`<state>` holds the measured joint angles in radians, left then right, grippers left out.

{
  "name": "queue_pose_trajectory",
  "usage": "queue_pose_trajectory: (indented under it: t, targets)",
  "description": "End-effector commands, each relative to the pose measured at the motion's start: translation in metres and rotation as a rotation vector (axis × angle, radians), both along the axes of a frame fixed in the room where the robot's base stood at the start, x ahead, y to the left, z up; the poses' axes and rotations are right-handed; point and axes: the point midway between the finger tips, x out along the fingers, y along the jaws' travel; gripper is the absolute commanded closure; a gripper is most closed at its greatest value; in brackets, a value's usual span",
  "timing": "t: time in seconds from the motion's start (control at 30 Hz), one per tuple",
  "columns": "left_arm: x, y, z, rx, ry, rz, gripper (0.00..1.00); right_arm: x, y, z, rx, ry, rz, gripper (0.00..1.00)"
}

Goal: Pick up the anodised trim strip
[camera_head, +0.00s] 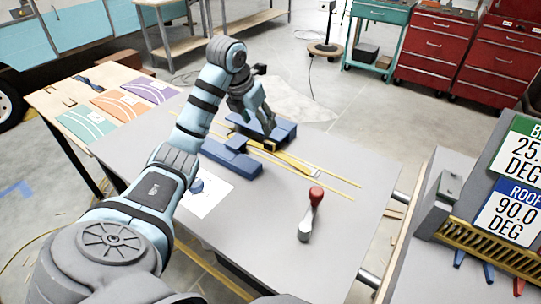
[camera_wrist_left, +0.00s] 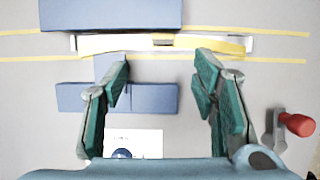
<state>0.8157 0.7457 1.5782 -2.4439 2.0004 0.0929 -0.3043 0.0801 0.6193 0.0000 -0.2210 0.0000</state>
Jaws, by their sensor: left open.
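The anodised trim strip (camera_wrist_left: 205,42) looks yellow-gold with pale ends and lies across the table between two blue blocks. It also shows in the head view (camera_head: 292,161), partly hidden by my gripper. One blue block (camera_wrist_left: 110,15) lies along its far side. The T-shaped blue block (camera_wrist_left: 117,97) is on its near side, with its stem reaching toward the strip. My left gripper (camera_wrist_left: 162,62) is open and empty, pointing down over the strip, its fingertips spread apart near the strip's near edge. In the head view my left gripper (camera_head: 262,129) is above the blocks. My right gripper is not in view.
A lever with a red knob (camera_head: 316,195) stands on the grey table (camera_head: 330,230) to the right. Yellow lines (camera_head: 330,178) run beside the strip. A white sheet (camera_head: 205,193) lies at left. A panel with number signs (camera_head: 510,205) stands at right. The table's front is clear.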

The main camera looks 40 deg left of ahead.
Motion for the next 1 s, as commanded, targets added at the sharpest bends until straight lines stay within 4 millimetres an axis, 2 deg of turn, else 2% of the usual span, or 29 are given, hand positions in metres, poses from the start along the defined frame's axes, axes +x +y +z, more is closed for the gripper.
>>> queue_pose_trajectory:
  t: [0.03, 0.33, 0.5, 0.6, 0.77, 0.87, 1.0]
  targets:
    - [0.006, -0.002, -0.024, -0.005, 0.003, -0.004, 0.47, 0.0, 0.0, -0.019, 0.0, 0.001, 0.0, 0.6]
    - [0.028, 0.0, -0.066, -0.002, 0.003, -0.006, 0.47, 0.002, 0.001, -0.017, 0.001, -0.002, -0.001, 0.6]
    - [0.04, 0.002, -0.097, -0.002, 0.003, -0.005, 0.47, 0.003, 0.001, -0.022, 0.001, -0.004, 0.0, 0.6]
    - [0.044, 0.003, -0.106, -0.002, 0.001, -0.004, 0.47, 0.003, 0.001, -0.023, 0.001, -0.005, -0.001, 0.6]
    - [0.044, 0.004, -0.105, 0.0, 0.001, -0.002, 0.47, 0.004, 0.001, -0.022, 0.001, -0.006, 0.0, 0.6]
    - [0.044, 0.004, -0.105, 0.0, 0.001, -0.002, 0.59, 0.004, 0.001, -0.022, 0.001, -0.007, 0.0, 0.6]
    - [0.043, 0.004, -0.105, 0.0, 0.001, -0.002, 0.82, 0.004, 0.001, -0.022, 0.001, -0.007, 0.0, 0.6]
